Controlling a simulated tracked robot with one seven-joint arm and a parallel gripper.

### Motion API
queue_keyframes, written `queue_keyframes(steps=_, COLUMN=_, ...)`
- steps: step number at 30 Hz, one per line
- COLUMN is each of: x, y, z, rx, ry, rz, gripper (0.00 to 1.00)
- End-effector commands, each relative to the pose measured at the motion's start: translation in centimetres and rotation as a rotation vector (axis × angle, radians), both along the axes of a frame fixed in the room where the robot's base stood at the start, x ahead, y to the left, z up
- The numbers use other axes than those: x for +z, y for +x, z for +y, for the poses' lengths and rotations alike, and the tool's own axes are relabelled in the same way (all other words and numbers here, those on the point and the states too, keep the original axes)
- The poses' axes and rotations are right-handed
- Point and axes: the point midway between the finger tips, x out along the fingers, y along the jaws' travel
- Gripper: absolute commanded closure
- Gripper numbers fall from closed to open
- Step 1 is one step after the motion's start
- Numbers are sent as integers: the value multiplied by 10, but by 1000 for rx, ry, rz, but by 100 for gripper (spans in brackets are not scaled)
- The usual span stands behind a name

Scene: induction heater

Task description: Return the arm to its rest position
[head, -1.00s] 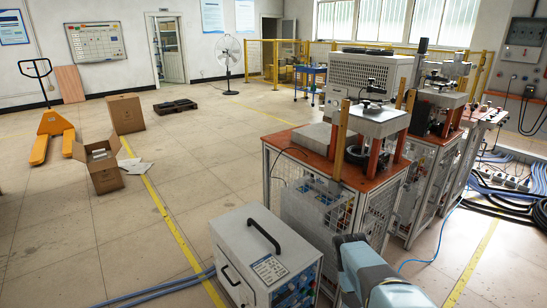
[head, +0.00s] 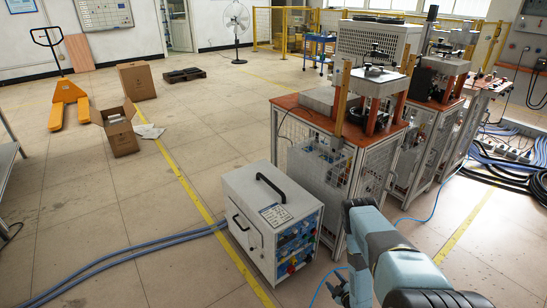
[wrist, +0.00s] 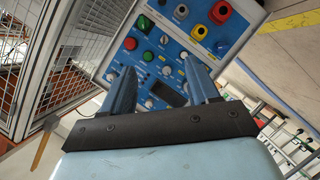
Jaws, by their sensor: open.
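My arm (head: 390,255), light blue and grey, reaches up from the bottom right in the head view and bends beside the induction heater unit. My gripper (wrist: 158,66) shows in the wrist view with its two blue fingers apart and nothing between them. Beyond the fingers is the heater's blue control panel (wrist: 165,68) with knobs, green and red buttons and coloured sockets. The white heater box (head: 270,220) with a black handle stands on the floor left of my arm. I cannot tell the exact gap between fingers and panel.
Caged workstations with orange tops (head: 330,118) stand just behind my arm. Blue cables (head: 150,250) run along the floor to the left of the heater. Open cardboard box (head: 120,135) and yellow pallet jack (head: 68,105) are farther back. The left floor is mostly clear.

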Motion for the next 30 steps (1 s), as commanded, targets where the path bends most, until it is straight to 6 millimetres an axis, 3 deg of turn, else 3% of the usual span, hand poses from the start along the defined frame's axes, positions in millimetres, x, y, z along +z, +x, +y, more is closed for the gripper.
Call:
queue_keyframes(steps=8, x=28, y=42, z=-4, rx=-21, ry=-8, rz=24, gripper=40)
queue_keyframes(steps=14, x=65, y=87, z=-9, rx=-49, ry=-15, rz=54, gripper=40)
queue_keyframes(steps=21, x=133, y=150, z=-18, rx=-107, ry=-17, rz=109, gripper=40)
queue_keyframes(steps=30, x=228, y=208, z=-28, rx=-188, ry=-6, rz=175, gripper=40)
